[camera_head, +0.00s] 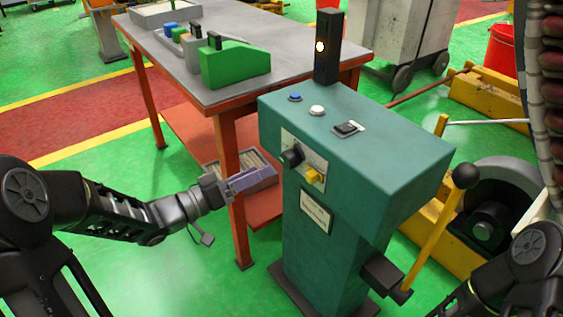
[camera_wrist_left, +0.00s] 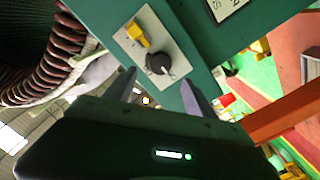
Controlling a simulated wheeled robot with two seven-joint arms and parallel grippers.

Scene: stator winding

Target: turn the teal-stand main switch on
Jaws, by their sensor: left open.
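The teal stand (camera_head: 390,165) stands right of centre in the head view. A pale plate on its front face carries a black rotary knob (camera_head: 292,156) and a yellow switch (camera_head: 314,176). Which of these is the main switch cannot be told from markings. In the left wrist view, the black knob (camera_wrist_left: 158,63) sits just beyond the fingertips, between their lines, with the yellow switch (camera_wrist_left: 137,36) behind it. My left gripper (camera_head: 252,181) is open and empty, close in front of the plate, apparently not touching the knob. My right gripper is out of view; only its arm shows.
The stand's top has a blue button (camera_head: 295,97), a white button (camera_head: 317,110), a black rocker (camera_head: 346,128) and a dark post (camera_head: 327,50) with a lit lamp. A yellow lever (camera_head: 433,235) rises at its right. A grey-topped table (camera_head: 240,35) stands behind left.

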